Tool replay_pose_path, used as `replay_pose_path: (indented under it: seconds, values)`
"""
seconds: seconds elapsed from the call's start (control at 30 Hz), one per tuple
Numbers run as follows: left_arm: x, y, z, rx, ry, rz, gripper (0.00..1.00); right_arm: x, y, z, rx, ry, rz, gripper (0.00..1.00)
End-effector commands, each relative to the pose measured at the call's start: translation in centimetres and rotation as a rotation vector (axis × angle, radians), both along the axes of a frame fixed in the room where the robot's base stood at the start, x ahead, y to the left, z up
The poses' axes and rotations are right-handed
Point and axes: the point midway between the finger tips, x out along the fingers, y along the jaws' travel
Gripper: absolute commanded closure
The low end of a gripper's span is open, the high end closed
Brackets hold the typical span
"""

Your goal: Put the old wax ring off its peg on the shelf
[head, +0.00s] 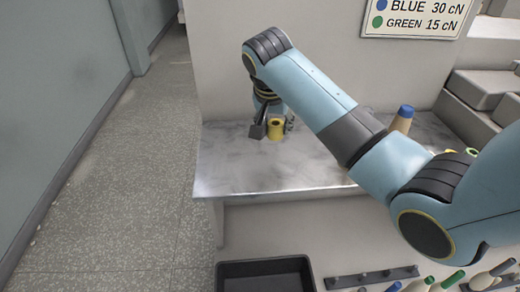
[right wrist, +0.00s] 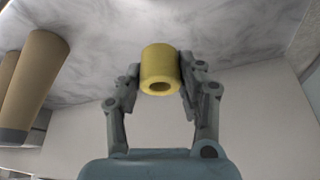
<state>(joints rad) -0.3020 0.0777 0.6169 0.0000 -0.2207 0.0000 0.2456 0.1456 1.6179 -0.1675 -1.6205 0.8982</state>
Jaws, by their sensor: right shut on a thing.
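The wax ring is a short yellow cylinder with a hole through it, and it shows in the right wrist view (right wrist: 159,66). My right gripper (right wrist: 161,80) is shut on it, with one finger on each side. In the head view the yellow ring (head: 276,129) is between the dark fingers, over the left part of the grey marbled shelf (head: 240,172). I cannot tell whether the ring touches the shelf. My left gripper is not in view.
A tan cone with a blue top (head: 402,119) stands on the shelf, partly behind my arm. A black tray (head: 264,279) and a dark rail (head: 375,278) with pegs and several coloured-top bobbins are below. A sign (head: 411,18) hangs above. The shelf's front left is clear.

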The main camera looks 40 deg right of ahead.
Motion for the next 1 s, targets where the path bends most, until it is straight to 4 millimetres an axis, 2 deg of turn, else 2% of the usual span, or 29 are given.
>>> replay_pose_path:
  seconds: [0.03, 0.1, 0.3, 0.43, 0.63, 1.0]
  values:
    - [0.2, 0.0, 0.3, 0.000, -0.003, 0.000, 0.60, 0.1, 1.5, -0.7, 0.006, 0.004, 0.001, 0.86]
    - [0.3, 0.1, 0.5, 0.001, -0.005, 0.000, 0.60, 0.3, 3.1, -1.7, 0.006, 0.004, 0.001, 0.86]
    - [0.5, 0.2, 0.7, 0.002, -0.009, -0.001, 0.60, 0.7, 5.7, -3.3, 0.001, 0.001, 0.001, 0.86]
    - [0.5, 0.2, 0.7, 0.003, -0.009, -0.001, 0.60, 0.7, 6.0, -4.2, 0.000, 0.002, 0.002, 0.86]
    - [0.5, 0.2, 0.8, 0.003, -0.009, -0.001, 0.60, 0.7, 6.0, -7.2, -0.001, 0.002, 0.002, 0.86]
    - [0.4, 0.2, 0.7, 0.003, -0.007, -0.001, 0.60, 0.7, 6.0, -7.7, 0.000, -0.001, 0.001, 0.86]
